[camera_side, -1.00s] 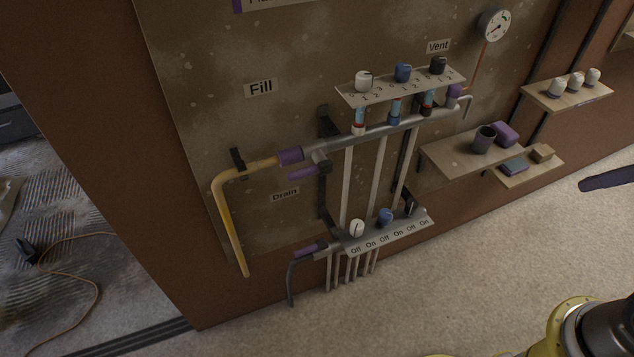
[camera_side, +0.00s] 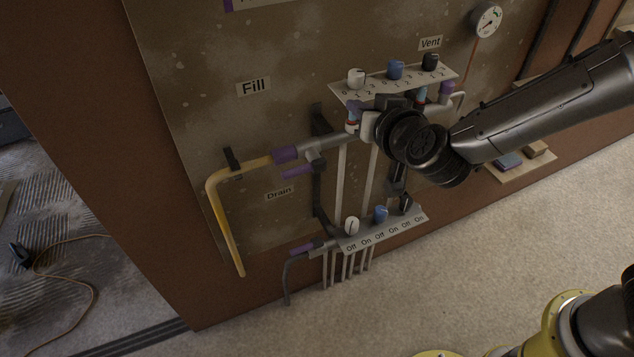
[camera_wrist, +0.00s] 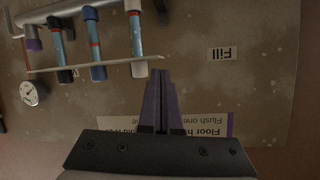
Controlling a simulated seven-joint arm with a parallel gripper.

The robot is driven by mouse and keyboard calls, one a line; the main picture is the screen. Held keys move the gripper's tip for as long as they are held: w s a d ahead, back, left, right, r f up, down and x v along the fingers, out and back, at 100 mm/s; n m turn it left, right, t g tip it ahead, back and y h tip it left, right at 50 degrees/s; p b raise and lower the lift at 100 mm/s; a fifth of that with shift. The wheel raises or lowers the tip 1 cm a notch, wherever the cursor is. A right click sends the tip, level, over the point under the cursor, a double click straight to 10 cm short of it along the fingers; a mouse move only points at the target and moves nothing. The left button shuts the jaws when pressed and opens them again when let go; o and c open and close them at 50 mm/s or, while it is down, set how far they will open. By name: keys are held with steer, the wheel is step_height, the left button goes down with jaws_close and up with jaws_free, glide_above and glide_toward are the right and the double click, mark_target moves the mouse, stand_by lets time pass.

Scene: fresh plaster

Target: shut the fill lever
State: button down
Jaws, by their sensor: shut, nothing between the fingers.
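The fill lever (camera_side: 296,172) is a purple handle in the side view, below the Fill label (camera_side: 253,86) and just above the Drain label. It lies roughly along the grey pipe, beside the valve body (camera_side: 315,158). My gripper (camera_wrist: 160,74) shows in the wrist view as two purple fingers, shut and empty, in front of the panel. The lever is not visible in the wrist view; the Fill label (camera_wrist: 229,54) is, upside down.
A yellow pipe (camera_side: 228,220) with a purple sleeve (camera_side: 285,154) joins the grey pipe. The knob shelf (camera_side: 343,92) and sight tubes stand close to my wrist. The lower knob shelf (camera_side: 390,238) and drain handle (camera_side: 302,248) are below. The panel around the Fill label is clear.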

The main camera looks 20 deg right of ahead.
mark_target(290, 172)
steer(key=s+a+f+n+g+y, duration=0.1)
steer(key=s+a+f+n, duration=0.15)
steer(key=a+f, duration=0.3)
steer(key=s+a+f+n+y, duration=0.1)
steer(key=s+a+f, duration=0.3)
steer(key=a+f, duration=0.15)
steer(key=f+x, duration=0.1)
steer(key=x, duration=1)
steer(key=shift+d, duration=0.25)
steer(key=shift+w, duration=0.1)
steer(key=shift+a+r, duration=0.3)
steer(key=shift+r, duration=0.55)
steer(key=shift+a+r, duration=0.1)
steer(key=shift+r, duration=0.75)
